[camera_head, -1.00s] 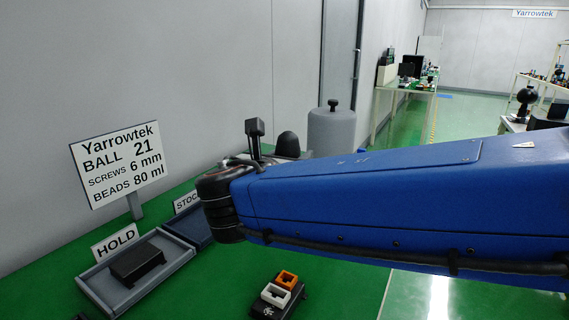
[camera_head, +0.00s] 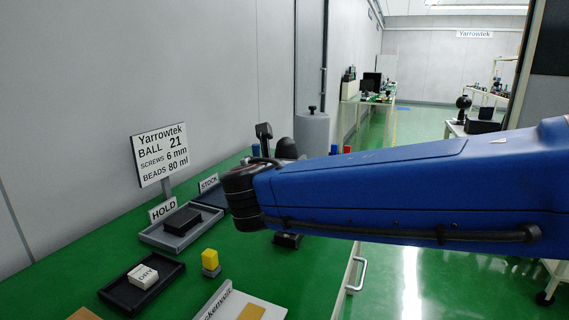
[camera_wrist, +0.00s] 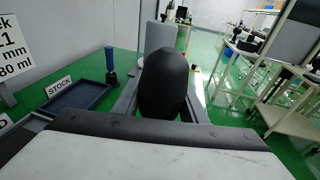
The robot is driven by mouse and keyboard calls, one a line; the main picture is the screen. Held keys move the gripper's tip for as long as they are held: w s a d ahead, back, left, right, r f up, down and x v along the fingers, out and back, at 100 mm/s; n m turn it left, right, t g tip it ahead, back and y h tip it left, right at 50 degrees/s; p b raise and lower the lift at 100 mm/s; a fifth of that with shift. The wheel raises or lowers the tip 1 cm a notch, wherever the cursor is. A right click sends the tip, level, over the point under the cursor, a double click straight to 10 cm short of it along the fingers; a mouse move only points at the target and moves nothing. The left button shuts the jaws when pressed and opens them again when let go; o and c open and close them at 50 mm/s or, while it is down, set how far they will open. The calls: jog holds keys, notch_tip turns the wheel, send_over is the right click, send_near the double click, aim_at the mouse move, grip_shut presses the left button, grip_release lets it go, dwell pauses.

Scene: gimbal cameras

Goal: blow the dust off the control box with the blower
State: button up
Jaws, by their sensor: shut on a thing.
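A black rounded bulb, seemingly the blower (camera_wrist: 163,85), stands between the grey fingers of my gripper (camera_wrist: 160,105) in the wrist view. My gripper is shut on it. In the head view, the dark top of the blower (camera_head: 285,148) shows beyond the end of my blue arm, which hides most of my gripper (camera_head: 278,158). A black box (camera_head: 183,220) lies in the grey tray by the HOLD sign. I cannot tell whether it is the control box, and no dust is discernible.
A blue STOCK tray (camera_wrist: 75,98) and a dark blue upright object (camera_wrist: 111,68) are on the green bench. A black tray (camera_head: 116,292) holds a white DRY block (camera_head: 143,276). A yellow block (camera_head: 210,259) stands nearby. A grey canister (camera_head: 313,129) is behind my arm.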

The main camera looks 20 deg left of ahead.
jog(key=shift+f, duration=2.7)
jog(key=o, duration=0.4)
jog(key=shift+c, duration=1.1)
grip_shut()
